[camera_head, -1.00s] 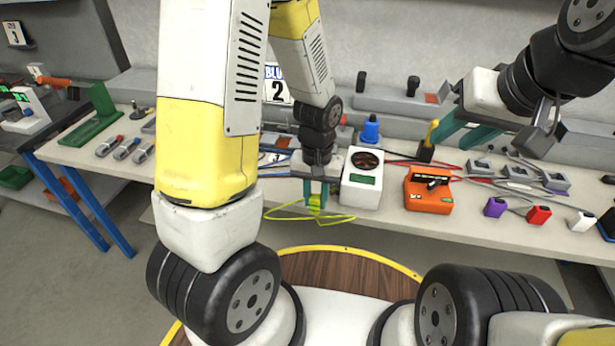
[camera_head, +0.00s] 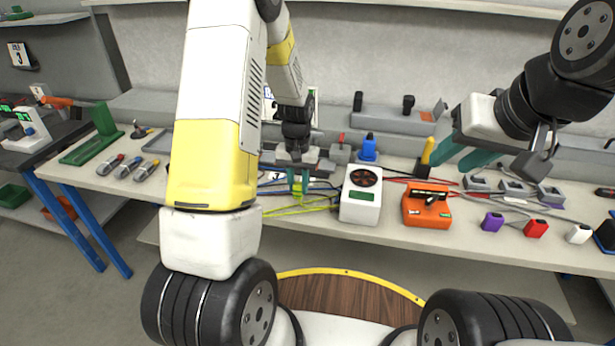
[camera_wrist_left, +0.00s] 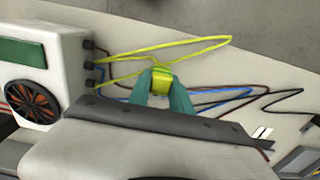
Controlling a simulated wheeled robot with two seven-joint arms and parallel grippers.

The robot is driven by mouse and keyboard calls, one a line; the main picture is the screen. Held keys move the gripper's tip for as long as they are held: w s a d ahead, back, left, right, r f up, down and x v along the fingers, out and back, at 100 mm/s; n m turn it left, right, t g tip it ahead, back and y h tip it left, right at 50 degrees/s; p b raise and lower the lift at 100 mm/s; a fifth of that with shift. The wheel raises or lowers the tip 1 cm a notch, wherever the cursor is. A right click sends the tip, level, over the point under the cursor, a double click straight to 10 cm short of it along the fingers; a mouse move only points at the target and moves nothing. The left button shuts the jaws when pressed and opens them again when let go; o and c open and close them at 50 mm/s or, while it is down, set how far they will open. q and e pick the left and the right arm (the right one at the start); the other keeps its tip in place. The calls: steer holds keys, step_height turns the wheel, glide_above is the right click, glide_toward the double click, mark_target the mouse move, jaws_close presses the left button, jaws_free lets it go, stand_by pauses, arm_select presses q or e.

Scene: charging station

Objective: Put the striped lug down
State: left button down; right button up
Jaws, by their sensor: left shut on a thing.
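My left gripper (camera_head: 298,182) is over the workbench, just left of the white unit with the fan. Its teal fingers are shut on a yellow-green lug, the striped lug (camera_wrist_left: 161,80), which shows between the fingertips in the left wrist view. A yellow-green cable (camera_wrist_left: 180,47) runs from the lug in a loop to the side of the white unit (camera_head: 361,205). I cannot tell whether the lug touches the bench. My right gripper (camera_head: 462,155) hangs above the right part of the bench, its teal fingers apart, with nothing seen between them.
An orange meter (camera_head: 427,213) stands right of the white unit. Purple (camera_head: 492,222), red (camera_head: 536,229) and white (camera_head: 579,234) blocks lie near the front edge. Blue and brown cables (camera_wrist_left: 225,92) lie by the left gripper. A blue bottle-shaped thing (camera_head: 368,150) stands behind the white unit.

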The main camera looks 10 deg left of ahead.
mark_target(298, 193)
arm_select(q)
steer(key=shift+w+a+f, duration=0.1)
steer(key=shift+f, duration=0.8)
steer(key=shift+w+a+f, duration=0.1)
steer(key=shift+f, duration=0.8)
steer(key=shift+f, duration=0.1)
steer(key=c, duration=1.2)
jaws_free()
steer(key=shift+o, duration=0.2)
